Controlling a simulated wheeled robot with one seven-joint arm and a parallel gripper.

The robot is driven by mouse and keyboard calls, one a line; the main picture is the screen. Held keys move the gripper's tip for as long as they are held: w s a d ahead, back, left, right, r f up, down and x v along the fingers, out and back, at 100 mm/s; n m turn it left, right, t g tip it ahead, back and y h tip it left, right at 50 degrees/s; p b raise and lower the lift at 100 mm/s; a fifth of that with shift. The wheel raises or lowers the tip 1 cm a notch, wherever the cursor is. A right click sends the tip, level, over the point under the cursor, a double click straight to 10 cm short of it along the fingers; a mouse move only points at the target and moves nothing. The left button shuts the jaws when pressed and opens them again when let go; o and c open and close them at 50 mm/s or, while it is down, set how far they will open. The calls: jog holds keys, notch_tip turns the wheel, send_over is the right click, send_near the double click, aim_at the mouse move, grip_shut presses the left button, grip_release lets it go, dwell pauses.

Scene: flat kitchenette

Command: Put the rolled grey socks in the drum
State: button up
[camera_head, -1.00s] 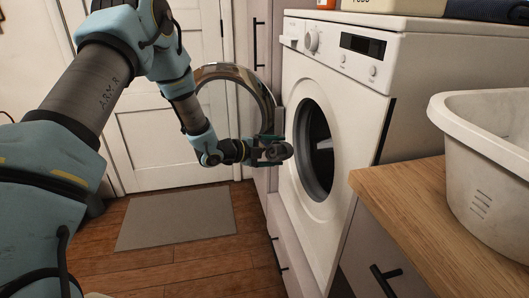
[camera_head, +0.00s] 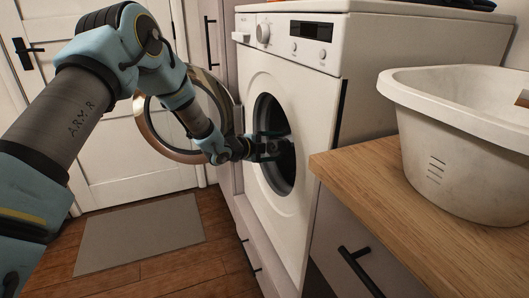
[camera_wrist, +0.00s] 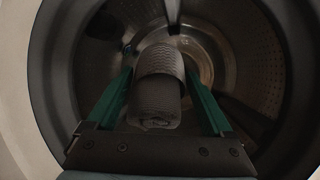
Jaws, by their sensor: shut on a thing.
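The rolled grey socks (camera_wrist: 157,92) lie between the two green fingers of my gripper (camera_wrist: 160,85) in the wrist view. My gripper is shut on them. The drum (camera_wrist: 225,60) of the washing machine, with its perforated metal wall, surrounds the socks in that view. In the head view my gripper (camera_head: 275,146) reaches into the round opening of the white washing machine (camera_head: 300,200). The socks are dark and hard to make out there. The round door (camera_head: 150,128) stands open to the left, behind my arm.
A pale laundry basket (camera_head: 440,150) stands on the wooden worktop (camera_head: 365,175) at the right. A grey mat (camera_head: 140,235) lies on the wooden floor. The dark rim (camera_wrist: 50,90) of the opening runs close around my gripper.

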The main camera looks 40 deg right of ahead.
jog(key=s+d+f+b, duration=0.1)
jog(key=s+d+b, duration=0.2)
jog(key=d, duration=0.4)
jog(key=s+d+f+b, duration=0.2)
jog(key=s+d+b, duration=0.1)
jog(key=d, duration=0.5)
jog(key=shift+d+f+b, duration=0.15)
jog(key=shift+f+b, duration=0.05)
jog(key=shift+b, duration=0.3)
jog(key=o, duration=1.1)
jog(key=v, duration=1)
jog(key=shift+a+r, duration=0.15)
jog(key=shift+a, duration=0.25)
